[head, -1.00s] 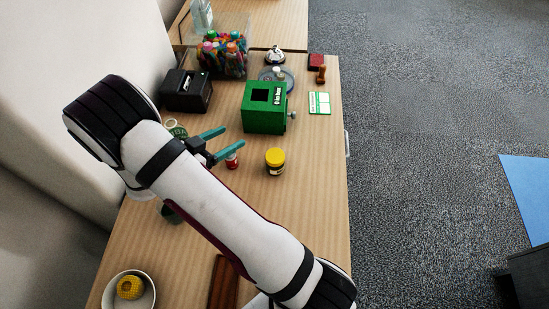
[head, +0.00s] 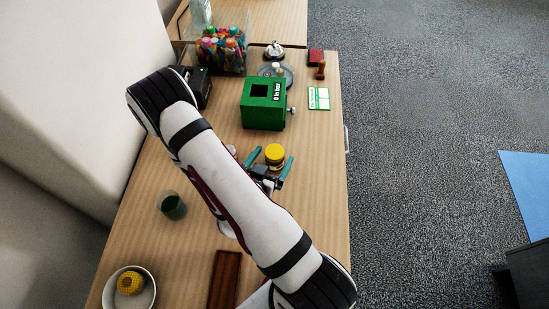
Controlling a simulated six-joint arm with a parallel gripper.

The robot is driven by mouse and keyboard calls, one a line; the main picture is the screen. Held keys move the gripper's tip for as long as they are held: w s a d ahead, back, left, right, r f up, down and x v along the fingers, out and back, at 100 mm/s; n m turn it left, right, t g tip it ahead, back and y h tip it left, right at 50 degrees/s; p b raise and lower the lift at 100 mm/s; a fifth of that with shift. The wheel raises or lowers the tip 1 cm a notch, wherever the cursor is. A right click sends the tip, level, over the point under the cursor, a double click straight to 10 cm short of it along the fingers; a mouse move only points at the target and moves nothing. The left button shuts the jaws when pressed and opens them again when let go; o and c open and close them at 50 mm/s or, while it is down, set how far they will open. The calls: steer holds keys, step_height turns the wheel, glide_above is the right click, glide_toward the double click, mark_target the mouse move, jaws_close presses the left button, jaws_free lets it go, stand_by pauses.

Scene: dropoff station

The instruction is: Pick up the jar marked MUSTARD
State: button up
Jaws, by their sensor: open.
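A jar with a yellow lid (head: 274,153) stands upright on the table; no marking on it can be read from here. My gripper (head: 271,158) is open, with its two teal fingers on either side of the jar. Whether the fingers touch the jar cannot be told. The lower part of the jar is partly hidden by my gripper. A small red-and-white jar seen earlier is mostly hidden behind my arm.
A green box (head: 263,104) stands just beyond the jar. A dark green cup (head: 173,206) stands left of my arm, and a white bowl (head: 146,294) holds a yellow ball (head: 130,283). A brown wooden tray (head: 225,279) lies near the front.

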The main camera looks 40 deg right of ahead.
mark_target(278, 148)
steer(key=x, duration=0.5)
steer(key=c, duration=1.5)
steer(key=shift+r, duration=0.1)
